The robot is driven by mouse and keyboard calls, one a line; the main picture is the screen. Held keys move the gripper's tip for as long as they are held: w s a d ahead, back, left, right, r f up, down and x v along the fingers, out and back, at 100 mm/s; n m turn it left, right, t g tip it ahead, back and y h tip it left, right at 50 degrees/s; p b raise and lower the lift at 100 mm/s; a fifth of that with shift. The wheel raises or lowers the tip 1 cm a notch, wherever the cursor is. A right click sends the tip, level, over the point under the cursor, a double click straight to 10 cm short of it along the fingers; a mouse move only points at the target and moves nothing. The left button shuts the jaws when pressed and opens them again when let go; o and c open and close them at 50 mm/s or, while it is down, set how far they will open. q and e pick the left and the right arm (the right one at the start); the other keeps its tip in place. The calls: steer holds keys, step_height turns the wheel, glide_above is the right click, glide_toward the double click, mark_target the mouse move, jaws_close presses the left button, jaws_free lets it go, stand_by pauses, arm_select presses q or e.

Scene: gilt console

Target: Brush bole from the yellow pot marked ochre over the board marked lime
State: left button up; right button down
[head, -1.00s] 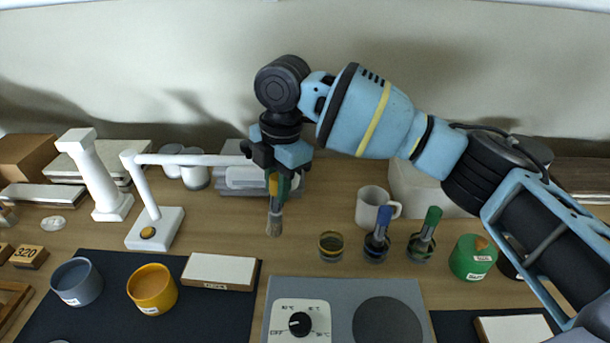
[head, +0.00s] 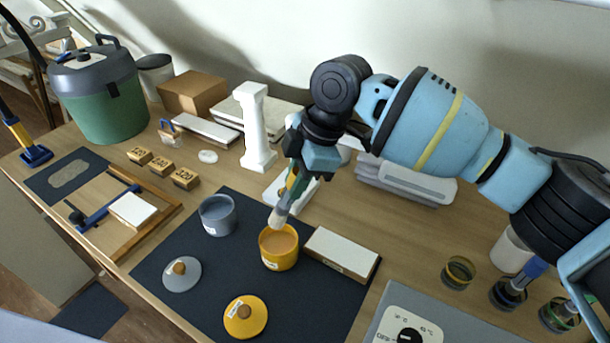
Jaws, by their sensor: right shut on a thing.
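My right gripper (head: 293,183) is shut on a brush (head: 279,214), which hangs bristles down. The bristles are pale, and their tip shows at the far rim of the yellow pot (head: 280,260). I cannot tell whether the tip is above the mouth or just inside it. The pot is open, holds an orange-tan fill and bears a small white label, too small to read. A white-topped board (head: 342,249) lies right of the pot, with a label on its front edge that I cannot read. My left gripper is not in view.
A dark mat (head: 212,306) carries the pot, a grey-blue pot (head: 218,215), a grey lid (head: 182,275) and a yellow lid (head: 246,318). A white column (head: 256,130) stands behind. A hotplate (head: 378,333) and jars (head: 458,273) are to the right.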

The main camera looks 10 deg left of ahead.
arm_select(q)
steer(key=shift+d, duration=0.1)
